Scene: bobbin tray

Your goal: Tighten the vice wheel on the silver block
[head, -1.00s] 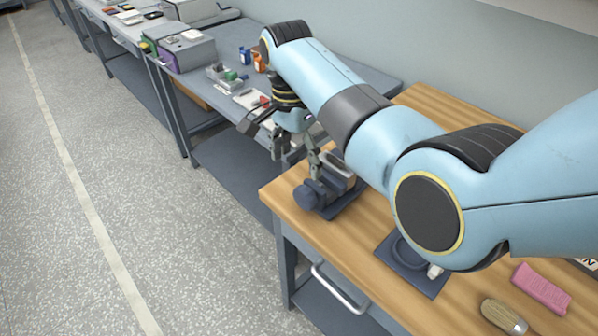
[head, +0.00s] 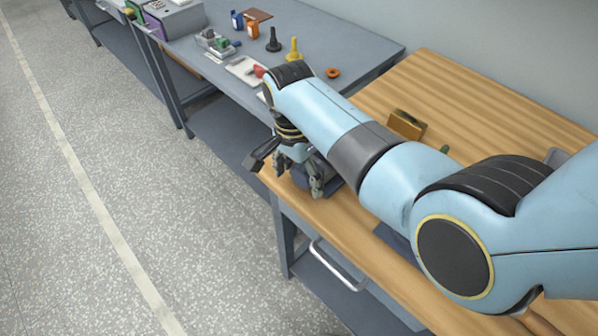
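The vice (head: 329,183) stands near the front left corner of the wooden bench, a dark grey-blue body mostly hidden behind my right gripper and forearm. My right gripper (head: 299,176) points down at the vice's front end, its fingers apart. A dark rounded part that looks like the vice wheel (head: 302,181) shows between the fingers; I cannot tell whether they touch it. The silver block is hidden from view. My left gripper is not in view.
The wooden bench (head: 470,115) has clear room at the back. A brass-coloured block (head: 406,124) stands behind my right arm. On the grey table (head: 345,50) are a dark cone-shaped piece (head: 273,40), a yellow one (head: 293,50) and an orange ring (head: 333,73).

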